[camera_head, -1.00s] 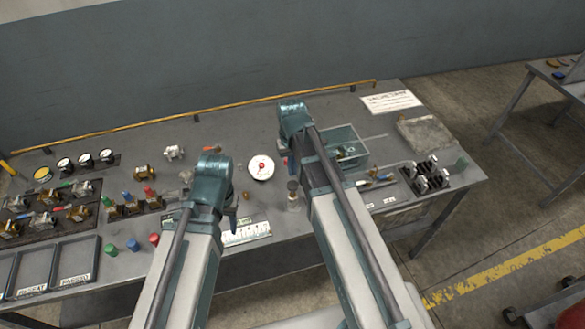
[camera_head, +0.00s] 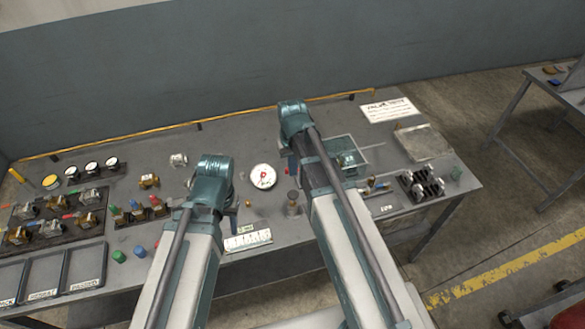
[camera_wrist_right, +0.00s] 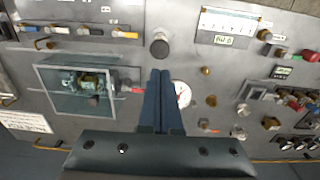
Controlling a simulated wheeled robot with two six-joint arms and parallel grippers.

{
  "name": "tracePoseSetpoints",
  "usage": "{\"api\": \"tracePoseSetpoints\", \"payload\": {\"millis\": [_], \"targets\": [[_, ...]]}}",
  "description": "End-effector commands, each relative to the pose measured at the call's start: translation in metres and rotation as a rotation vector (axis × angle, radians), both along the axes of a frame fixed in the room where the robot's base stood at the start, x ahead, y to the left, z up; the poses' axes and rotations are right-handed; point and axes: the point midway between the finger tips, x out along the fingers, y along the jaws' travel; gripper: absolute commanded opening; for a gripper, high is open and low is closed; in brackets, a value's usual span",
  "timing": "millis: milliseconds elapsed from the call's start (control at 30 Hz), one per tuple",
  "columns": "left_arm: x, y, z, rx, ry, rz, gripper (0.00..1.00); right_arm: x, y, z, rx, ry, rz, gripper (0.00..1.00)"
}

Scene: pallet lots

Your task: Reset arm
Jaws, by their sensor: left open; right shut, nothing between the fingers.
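My left gripper (camera_head: 230,208) hangs over the front middle of the grey workbench (camera_head: 225,140). Its own wrist hides most of it, and I see nothing held in it. My right gripper (camera_head: 292,164) is further right, over the bench between the white dial (camera_head: 263,176) and the glass-sided tray (camera_head: 352,143). In the right wrist view its blue fingers (camera_wrist_right: 160,74) are together and empty. They point past the dial (camera_wrist_right: 182,94), toward a dark round knob (camera_wrist_right: 159,47). The tray (camera_wrist_right: 62,102) with a valve in it lies left of the fingers there.
Valves on a dark board (camera_head: 60,222), several gauges (camera_head: 91,167) and labelled trays (camera_head: 85,267) fill the left side. Dark fittings (camera_head: 421,186) and a grey plate (camera_head: 424,143) are at the right. A yellow rail (camera_head: 160,131) runs along the back edge.

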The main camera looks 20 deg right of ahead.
Motion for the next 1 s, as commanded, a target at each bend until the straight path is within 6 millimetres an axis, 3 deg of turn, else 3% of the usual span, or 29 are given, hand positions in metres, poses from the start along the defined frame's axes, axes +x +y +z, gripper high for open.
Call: {"api": "tracePoseSetpoints", "payload": {"millis": [300,367,500,700,833,1000], "targets": [[0.0,0.0,-0.009,0.0,0.0,-0.001,0.47,-0.007,0.006,-0.009,-0.003,0.002,0.012,0.0],[0.0,0.0,-0.022,0.0,0.0,-0.001,0.47,-0.019,0.017,-0.022,-0.009,0.007,0.036,0.0],[0.0,0.0,-0.064,0.001,0.0,-0.005,0.47,-0.062,0.053,-0.064,-0.034,0.025,0.123,0.0],[0.0,0.0,-0.108,0.001,0.0,-0.011,0.47,-0.118,0.089,-0.107,-0.073,0.046,0.239,0.0],[0.0,0.0,-0.121,0.002,0.0,-0.013,0.47,-0.139,0.1,-0.12,-0.088,0.052,0.28,0.0],[0.0,0.0,-0.123,0.002,0.0,-0.014,0.47,-0.146,0.104,-0.122,-0.096,0.055,0.298,0.0]]}}
